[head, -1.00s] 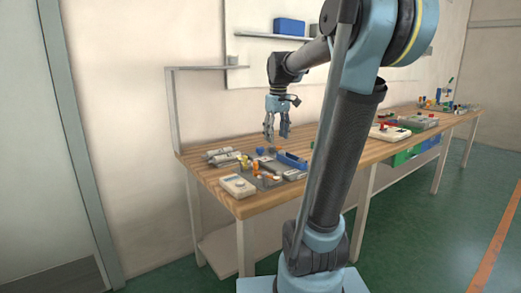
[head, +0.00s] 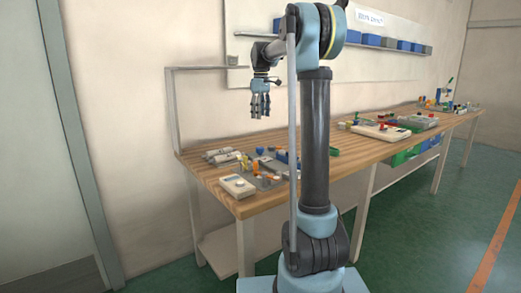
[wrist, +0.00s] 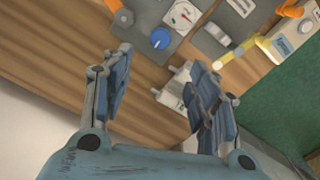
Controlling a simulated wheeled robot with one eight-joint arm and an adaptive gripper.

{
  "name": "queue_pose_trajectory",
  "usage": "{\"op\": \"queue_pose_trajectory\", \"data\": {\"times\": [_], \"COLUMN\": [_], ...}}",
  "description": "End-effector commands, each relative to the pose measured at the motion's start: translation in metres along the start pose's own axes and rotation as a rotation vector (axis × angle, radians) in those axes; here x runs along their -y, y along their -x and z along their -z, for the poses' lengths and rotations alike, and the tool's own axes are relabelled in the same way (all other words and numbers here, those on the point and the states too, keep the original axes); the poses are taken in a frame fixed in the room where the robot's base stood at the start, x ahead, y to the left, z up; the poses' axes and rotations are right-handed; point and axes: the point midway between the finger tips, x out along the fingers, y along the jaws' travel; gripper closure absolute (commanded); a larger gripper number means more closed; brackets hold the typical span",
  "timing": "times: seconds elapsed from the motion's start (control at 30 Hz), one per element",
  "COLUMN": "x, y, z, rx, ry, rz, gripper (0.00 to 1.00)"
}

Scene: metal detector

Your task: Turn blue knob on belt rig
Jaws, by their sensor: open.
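In the wrist view a round blue knob (wrist: 160,38) sits on a dark grey panel (wrist: 150,15), beside a white dial gauge with a red mark (wrist: 182,14). My gripper (wrist: 161,68) is open and empty, its two blue-grey fingers spread apart with the knob showing beyond the gap between them. In the head view my gripper (head: 260,105) points down, clear above the left part of the wooden bench (head: 225,206). I cannot pick out the knob in the head view among the small parts there.
A beige handheld meter (head: 237,186) lies at the bench's front left, and several grey cylinders (head: 222,156) lie behind it. More devices (head: 380,131) stand farther right. A wall shelf with blue bins (head: 372,40) is behind. The wrist view shows an orange part (wrist: 290,10) and bare wood.

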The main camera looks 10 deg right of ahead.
Motion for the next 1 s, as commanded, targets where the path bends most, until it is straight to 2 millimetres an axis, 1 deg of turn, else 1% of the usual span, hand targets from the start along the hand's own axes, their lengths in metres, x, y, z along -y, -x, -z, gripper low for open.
{"op": "queue_pose_trajectory", "data": {"times": [0.17, 0.8, 1.0], "x": [0.000, 0.000, 0.001], "y": [-0.023, -0.135, -0.159], "z": [0.000, -0.001, -0.001], "rx": [0.000, 0.000, 0.000], "ry": [-0.001, -0.001, -0.001], "rz": [0.000, 0.000, 0.000], "gripper": [0.46, 0.46, 0.46]}}
